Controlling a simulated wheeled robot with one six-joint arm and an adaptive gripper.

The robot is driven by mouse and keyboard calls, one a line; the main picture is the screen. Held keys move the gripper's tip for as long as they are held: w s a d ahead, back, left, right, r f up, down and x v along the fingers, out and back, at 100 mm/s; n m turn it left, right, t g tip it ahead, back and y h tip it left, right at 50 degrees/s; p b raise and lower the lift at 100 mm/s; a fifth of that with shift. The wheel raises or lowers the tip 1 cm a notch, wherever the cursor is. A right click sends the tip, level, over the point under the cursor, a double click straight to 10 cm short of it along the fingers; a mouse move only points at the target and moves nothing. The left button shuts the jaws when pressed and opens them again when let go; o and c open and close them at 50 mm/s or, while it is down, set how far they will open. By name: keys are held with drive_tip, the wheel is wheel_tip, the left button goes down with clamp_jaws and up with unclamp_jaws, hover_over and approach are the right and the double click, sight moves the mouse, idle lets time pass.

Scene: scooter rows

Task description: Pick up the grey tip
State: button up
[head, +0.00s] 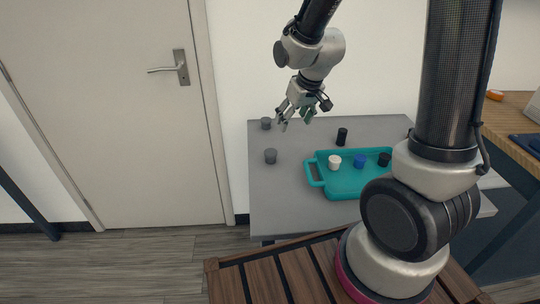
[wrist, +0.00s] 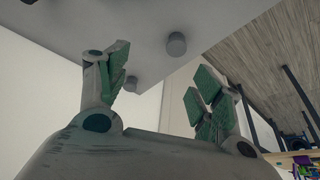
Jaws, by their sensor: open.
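Two small grey round pieces stand on the left part of the grey table: one grey piece (head: 266,123) near the far edge and another grey piece (head: 270,156) closer to me. I cannot tell which is the grey tip. My gripper (head: 296,116) is open and empty, above the table and to the right of both. In the wrist view, one grey piece (wrist: 177,44) shows beyond and between the fingers of my gripper (wrist: 157,75). The second (wrist: 131,84) is beside the left finger, partly hidden by it.
A teal tray (head: 312,172) on the grey table (head: 262,205) holds a white piece (head: 334,162), a blue piece (head: 361,160) and a black piece (head: 384,159). A taller black piece (head: 342,136) stands behind it. The table's front left is clear. A wooden table (head: 512,115) is at right.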

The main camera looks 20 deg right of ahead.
approach(271, 151)
wheel_tip(271, 151, down, 2)
drive_tip(key=shift+n, duration=0.4)
drive_tip(key=x, duration=0.8)
drive_tip(key=shift+w+a+f, duration=0.2)
drive_tip(key=shift+w+f, duration=0.05)
drive_tip(key=shift+w, duration=0.2)
drive_tip(key=c, duration=1.1)
